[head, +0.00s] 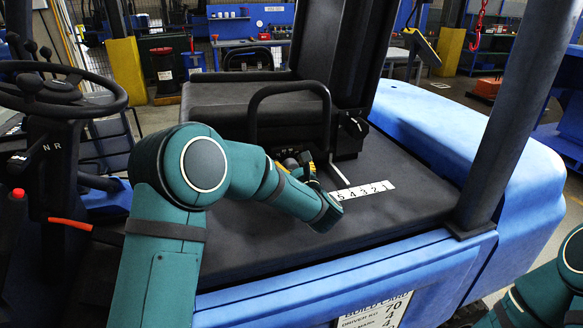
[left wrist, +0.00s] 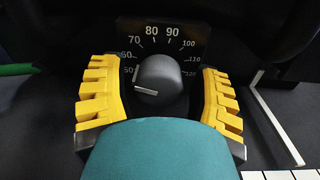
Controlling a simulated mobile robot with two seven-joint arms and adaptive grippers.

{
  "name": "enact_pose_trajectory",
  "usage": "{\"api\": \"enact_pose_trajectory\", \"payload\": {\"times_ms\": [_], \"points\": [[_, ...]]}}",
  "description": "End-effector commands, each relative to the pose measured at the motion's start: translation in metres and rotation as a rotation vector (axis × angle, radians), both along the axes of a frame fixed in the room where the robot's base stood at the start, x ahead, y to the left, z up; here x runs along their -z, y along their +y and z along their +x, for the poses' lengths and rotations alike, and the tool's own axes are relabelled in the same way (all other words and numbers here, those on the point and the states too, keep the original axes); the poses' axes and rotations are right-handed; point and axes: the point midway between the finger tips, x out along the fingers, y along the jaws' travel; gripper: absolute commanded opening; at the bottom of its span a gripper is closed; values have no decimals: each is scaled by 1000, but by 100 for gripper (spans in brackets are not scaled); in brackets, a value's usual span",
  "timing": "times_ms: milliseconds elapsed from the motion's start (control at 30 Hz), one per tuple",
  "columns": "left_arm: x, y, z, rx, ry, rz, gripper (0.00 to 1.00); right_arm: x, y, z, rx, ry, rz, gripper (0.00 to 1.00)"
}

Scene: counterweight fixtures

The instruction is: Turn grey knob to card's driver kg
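The grey knob (left wrist: 160,76) sits on a dark dial plate (left wrist: 185,32) marked in tens from 50 to 120. Its white pointer line points left, just below the 50 mark. My left gripper (left wrist: 157,82) is open, with one yellow finger on each side of the knob and a gap visible on both sides. In the head view my left gripper (head: 296,163) is at the seat base and hides the knob. The build card (head: 374,312) on the front of the blue body reads driver kg 70; its lower part is cut off. My right gripper is out of view.
A white numbered strip (head: 362,190) lies on the dark deck, beside a thin pale bent rod (head: 340,174). A black looped rail (head: 288,88) rises behind the gripper. A steering wheel (head: 55,88) stands at left, and a dark post (head: 505,125) at right.

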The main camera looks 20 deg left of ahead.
Motion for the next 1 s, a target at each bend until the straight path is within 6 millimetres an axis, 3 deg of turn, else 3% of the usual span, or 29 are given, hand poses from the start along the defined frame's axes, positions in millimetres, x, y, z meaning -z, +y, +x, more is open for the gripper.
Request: {"api": "enact_pose_trajectory", "payload": {"times_ms": [33,133,567,1000], "points": [[0,0,0,0,0,0,41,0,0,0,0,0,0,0],[0,0,0,0,0,0,6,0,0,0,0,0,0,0],[-2,-1,0,0,42,65,5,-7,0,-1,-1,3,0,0],[-3,-2,0,2,205,307,5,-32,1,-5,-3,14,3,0]]}}
